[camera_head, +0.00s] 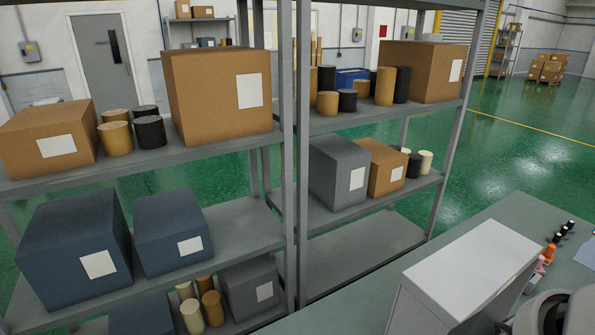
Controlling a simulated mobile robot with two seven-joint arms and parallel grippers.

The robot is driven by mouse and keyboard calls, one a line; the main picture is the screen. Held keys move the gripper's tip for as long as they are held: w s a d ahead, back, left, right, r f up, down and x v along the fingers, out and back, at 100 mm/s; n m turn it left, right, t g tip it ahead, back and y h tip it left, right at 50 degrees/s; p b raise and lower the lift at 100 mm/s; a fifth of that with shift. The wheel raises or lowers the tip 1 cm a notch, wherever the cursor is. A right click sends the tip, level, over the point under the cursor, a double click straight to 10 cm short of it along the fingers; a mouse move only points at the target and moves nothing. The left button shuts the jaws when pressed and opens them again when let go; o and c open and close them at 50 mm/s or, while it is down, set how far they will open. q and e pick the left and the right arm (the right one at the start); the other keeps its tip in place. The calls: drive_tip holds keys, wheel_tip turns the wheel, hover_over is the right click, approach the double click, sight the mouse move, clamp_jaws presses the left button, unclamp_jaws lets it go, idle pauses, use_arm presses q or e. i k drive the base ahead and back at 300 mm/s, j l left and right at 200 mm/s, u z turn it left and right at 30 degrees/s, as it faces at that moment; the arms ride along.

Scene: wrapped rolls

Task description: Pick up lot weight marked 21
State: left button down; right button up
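No lot weight marked 21 can be made out. Several small items stand in a row on the grey-green table (480,218) at the right: black ones (561,232) farther back, and orange and pink ones (545,257) nearer. They are too small to show any marking. Neither of my grippers is in view.
A grey shelf unit (290,190) fills the left and middle, holding brown, grey and blue boxes and several wrapped rolls (117,138). A white cabinet-like box (470,270) stands at the table's front. A rounded grey-white thing (568,312) fills the bottom right corner. Green floor lies beyond.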

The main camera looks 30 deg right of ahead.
sight(555, 240)
drive_tip(key=z, duration=2.95)
drive_tip(key=i+z, duration=0.2)
drive_tip(key=i, duration=3.2)
drive_tip(key=i+u, duration=0.1)
drive_tip(key=i, duration=0.6)
drive_tip(key=i+l, duration=0.1)
drive_tip(key=i, duration=0.6)
drive_tip(key=i+u, duration=0.15)
drive_tip(key=i, duration=0.55)
drive_tip(key=u, duration=0.5)
drive_tip(key=i+u, duration=0.1)
drive_tip(key=u, duration=0.35)
drive_tip(key=l+u, duration=0.1)
drive_tip(key=u, duration=0.9)
drive_tip(key=l+u, duration=0.15)
drive_tip(key=u, duration=2.75)
